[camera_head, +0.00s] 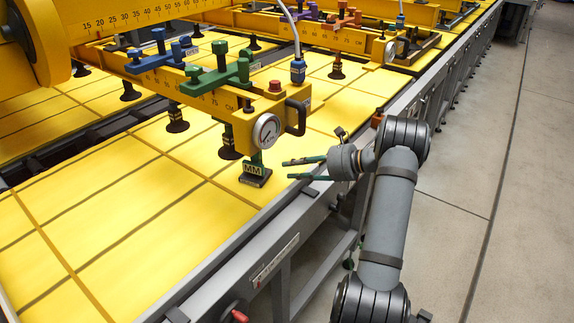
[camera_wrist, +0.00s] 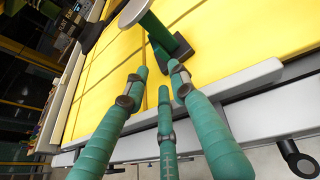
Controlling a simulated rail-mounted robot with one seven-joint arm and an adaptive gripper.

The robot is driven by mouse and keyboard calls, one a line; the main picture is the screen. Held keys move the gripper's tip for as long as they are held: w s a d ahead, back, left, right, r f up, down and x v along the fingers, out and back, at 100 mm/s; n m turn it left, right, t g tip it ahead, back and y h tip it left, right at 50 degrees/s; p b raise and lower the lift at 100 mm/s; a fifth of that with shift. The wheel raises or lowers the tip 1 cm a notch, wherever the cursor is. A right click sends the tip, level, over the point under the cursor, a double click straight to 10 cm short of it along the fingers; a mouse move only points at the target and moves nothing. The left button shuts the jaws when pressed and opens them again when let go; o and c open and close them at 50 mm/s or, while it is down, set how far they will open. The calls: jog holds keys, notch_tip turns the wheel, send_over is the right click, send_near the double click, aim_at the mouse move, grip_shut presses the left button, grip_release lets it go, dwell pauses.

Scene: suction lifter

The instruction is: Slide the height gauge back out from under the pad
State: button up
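The height gauge (camera_head: 257,172) is a dark green upright piece with an MM label and a dark foot, standing on the yellow sheet near the table edge. Its top is partly hidden behind the round dial. In the wrist view its green post and foot (camera_wrist: 178,49) are ahead of the fingers. A black suction pad (camera_head: 230,147) hangs just left of it; whether the gauge reaches beneath a pad is unclear. My gripper (camera_head: 290,169) has its green fingers spread, a short way right of the gauge, with nothing between them. The gripper also shows in the wrist view (camera_wrist: 161,81).
The yellow lifter beam (camera_head: 215,95) carries green and blue valve handles, a pressure dial (camera_head: 266,131) and a black handle (camera_head: 297,117) above my gripper. The grey table rail (camera_head: 215,264) runs below. The floor (camera_head: 470,240) to the right is clear.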

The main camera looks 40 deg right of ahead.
aim_at(263, 170)
jog(key=shift+w+a+f, duration=0.15)
jog(key=shift+w+a, duration=0.1)
jog(key=shift+w, duration=0.15)
jog(key=p+x, duration=0.3)
jog(key=x, duration=0.6)
jog(key=shift+w+a+f, duration=0.1)
jog(key=shift+w+f, duration=0.05)
jog(key=shift+w, duration=0.05)
jog(key=c, duration=0.3)
grip_shut()
